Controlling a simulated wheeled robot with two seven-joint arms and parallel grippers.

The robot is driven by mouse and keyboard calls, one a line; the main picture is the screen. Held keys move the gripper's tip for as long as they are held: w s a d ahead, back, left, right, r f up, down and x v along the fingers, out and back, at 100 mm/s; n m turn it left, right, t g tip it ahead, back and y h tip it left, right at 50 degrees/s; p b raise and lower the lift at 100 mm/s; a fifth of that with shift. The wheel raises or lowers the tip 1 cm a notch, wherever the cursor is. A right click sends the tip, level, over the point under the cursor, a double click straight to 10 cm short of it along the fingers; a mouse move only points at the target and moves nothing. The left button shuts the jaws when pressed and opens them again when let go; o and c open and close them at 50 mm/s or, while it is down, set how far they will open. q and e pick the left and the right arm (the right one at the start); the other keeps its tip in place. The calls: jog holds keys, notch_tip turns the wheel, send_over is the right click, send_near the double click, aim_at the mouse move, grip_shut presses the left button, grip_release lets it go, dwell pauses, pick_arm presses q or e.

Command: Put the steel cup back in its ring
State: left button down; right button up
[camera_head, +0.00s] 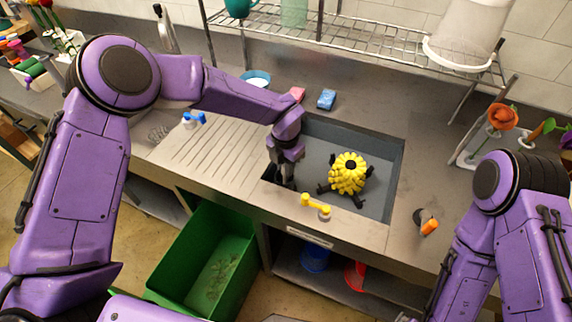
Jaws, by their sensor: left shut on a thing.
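My left arm reaches across the drainboard. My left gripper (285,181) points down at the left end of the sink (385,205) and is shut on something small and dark. The gripper hides most of it, so I cannot tell whether it is the steel cup. I cannot pick out the steel cup or its ring for certain anywhere else. A small dark round holder (420,214) with an orange-tipped item (430,227) is at the counter's right front. My right arm is at the lower right, its gripper out of view.
A yellow flower-like thing (347,174) with dark legs stands in the sink. A yellow-handled tap (316,205) is at its front edge. A wire rack (330,30) hangs above. A green bin (208,262) stands below. The ribbed drainboard (200,150) is mostly clear.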

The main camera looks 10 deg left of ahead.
pick_arm(q)
jog(key=shift+w, duration=0.1)
jog(key=shift+f, duration=0.1)
dwell(0.5)
jog(key=shift+f+b, duration=0.5)
jog(key=shift+f, duration=0.15)
jog(key=shift+f, duration=0.15)
jog(key=shift+f+b, duration=0.4)
jog(key=shift+f, duration=0.05)
jog(key=c, duration=0.9)
grip_release()
jog(key=shift+c, duration=0.2)
